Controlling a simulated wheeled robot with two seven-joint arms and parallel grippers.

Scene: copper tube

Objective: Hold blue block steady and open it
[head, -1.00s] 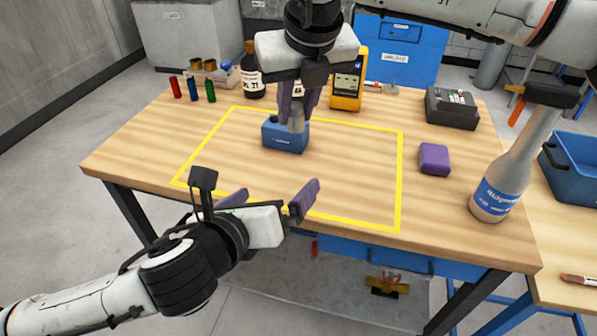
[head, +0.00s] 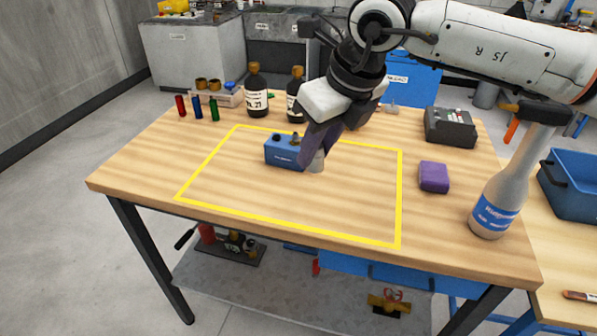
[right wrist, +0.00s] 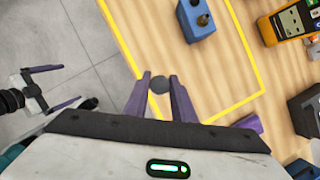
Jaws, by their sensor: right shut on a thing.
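The blue block (head: 283,152) stands upright inside the yellow outline on the table, with a dark round spot and a brass fitting on its top. It also shows in the right wrist view (right wrist: 197,20). My right gripper (head: 316,156) is shut on a grey cylinder (head: 317,162), held just right of the block and apart from it. In the right wrist view, the cylinder (right wrist: 159,85) shows as a dark disc between the purple fingers. My left gripper (right wrist: 74,85) is open and empty, away from the block; it is outside the head view.
A purple block (head: 433,177) and a large bottle (head: 501,190) stand on the right of the table. Brown bottles (head: 257,93) and small coloured cylinders (head: 197,106) stand at the back. The front and left of the yellow outline (head: 290,223) are clear.

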